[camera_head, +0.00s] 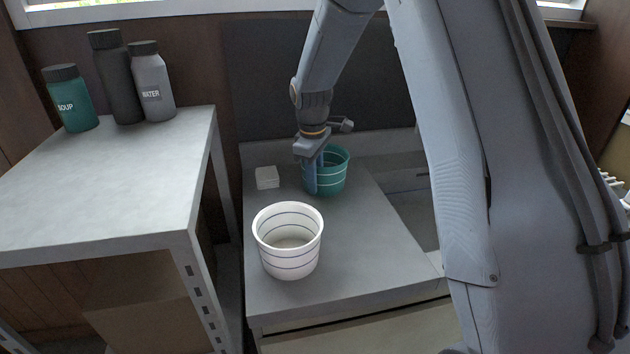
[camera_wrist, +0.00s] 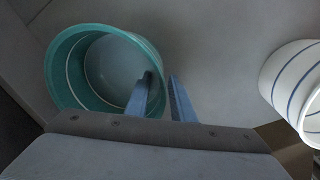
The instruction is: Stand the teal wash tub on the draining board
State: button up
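The teal wash tub (camera_head: 336,180), with thin pale bands, stands upright at the back of the grey surface (camera_head: 345,240) beside the sink. Its base seems to rest there. My gripper (camera_head: 317,190) points down at the tub's near left wall. In the wrist view my gripper (camera_wrist: 161,75) straddles the rim of the teal tub (camera_wrist: 60,75), one finger inside and one outside. The fingers are apart with the wall between them; firm contact does not show. No separate draining board can be told from this grey surface.
A white tub with dark bands (camera_head: 288,262) stands in front, and shows at right in the wrist view (camera_wrist: 295,85). A small white block (camera_head: 267,178) lies left of the teal tub. The sink (camera_head: 415,205) is at right. Bottles (camera_head: 122,85) stand on the left table (camera_head: 110,190).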

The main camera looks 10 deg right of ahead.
notch_tip(320, 180, up, 12)
jog(key=b, duration=0.2)
jog(key=s+d+f+m, duration=0.1)
jog(key=s+f+m, duration=0.2)
jog(key=s, duration=0.6)
jog(key=s+d+f+m, duration=0.1)
jog(key=s+f+m, duration=0.3)
jog(key=s, duration=0.6)
jog(key=s+d+f+m, duration=0.1)
jog(key=s+f+m, duration=0.2)
jog(key=s, duration=0.7)
jog(key=shift+s+d+f+m+y, duration=0.1)
jog(key=shift+d+f+m+y, duration=0.1)
jog(key=shift+f, duration=0.25)
jog(key=shift+s+d+f+m+y, duration=0.1)
jog(key=shift+f+m, duration=0.1)
jog(key=shift+f, duration=0.25)
jog(key=shift+w, duration=0.1)
jog(key=shift+c, duration=0.5)
